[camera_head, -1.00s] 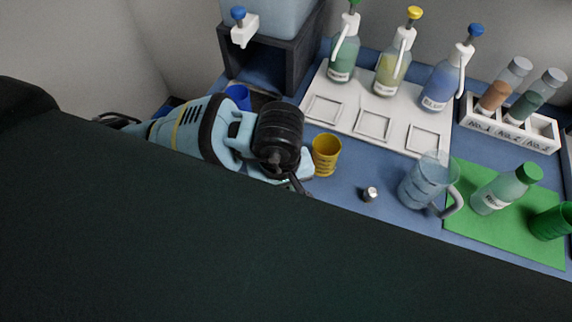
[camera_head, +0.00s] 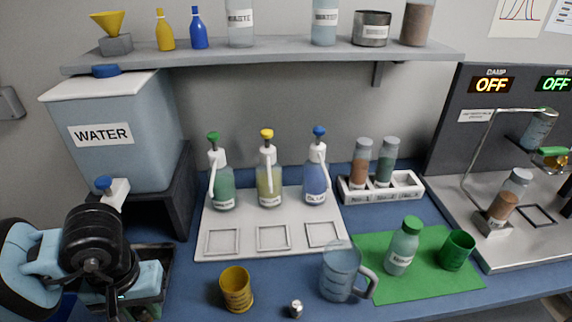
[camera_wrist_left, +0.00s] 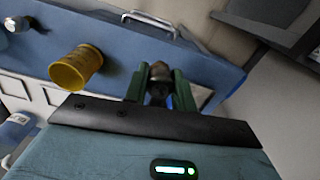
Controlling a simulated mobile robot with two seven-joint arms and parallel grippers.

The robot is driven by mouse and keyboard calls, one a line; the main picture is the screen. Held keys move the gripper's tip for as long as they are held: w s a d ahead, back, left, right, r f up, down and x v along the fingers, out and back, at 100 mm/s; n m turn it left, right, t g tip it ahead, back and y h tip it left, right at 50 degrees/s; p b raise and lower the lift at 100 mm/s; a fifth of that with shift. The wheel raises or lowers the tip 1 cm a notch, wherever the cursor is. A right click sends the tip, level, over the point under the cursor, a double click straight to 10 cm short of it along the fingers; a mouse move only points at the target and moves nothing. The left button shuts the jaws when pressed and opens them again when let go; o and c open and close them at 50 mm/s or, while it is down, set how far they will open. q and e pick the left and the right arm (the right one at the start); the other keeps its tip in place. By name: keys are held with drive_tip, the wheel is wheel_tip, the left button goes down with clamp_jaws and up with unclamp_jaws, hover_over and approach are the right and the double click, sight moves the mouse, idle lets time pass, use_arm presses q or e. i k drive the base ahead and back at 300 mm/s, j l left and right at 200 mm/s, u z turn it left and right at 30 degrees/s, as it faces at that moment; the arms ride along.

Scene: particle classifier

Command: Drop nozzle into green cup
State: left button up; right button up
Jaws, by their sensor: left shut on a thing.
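My left gripper (camera_head: 115,300) is at the lower left of the head view, by the water tank's stand, with its fingers mostly hidden by my arm. In the left wrist view its green fingers (camera_wrist_left: 161,88) are shut on a small brownish-grey piece, seemingly the nozzle (camera_wrist_left: 160,70). The green cup (camera_head: 457,250) stands upright at the right end of the green mat, far to the right of the gripper. I cannot see inside it well.
A yellow cup (camera_head: 236,289), a small metal piece (camera_head: 296,309) and a clear jug (camera_head: 340,270) stand along the front. A green-capped bottle (camera_head: 403,246) stands on the mat (camera_head: 440,287), left of the green cup. Pump bottles stand on a white tray (camera_head: 220,260) behind.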

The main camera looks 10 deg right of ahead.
sight(452, 262)
drive_tip(key=z, duration=1.5)
drive_tip(key=k, duration=0.4)
drive_tip(key=i, duration=0.4)
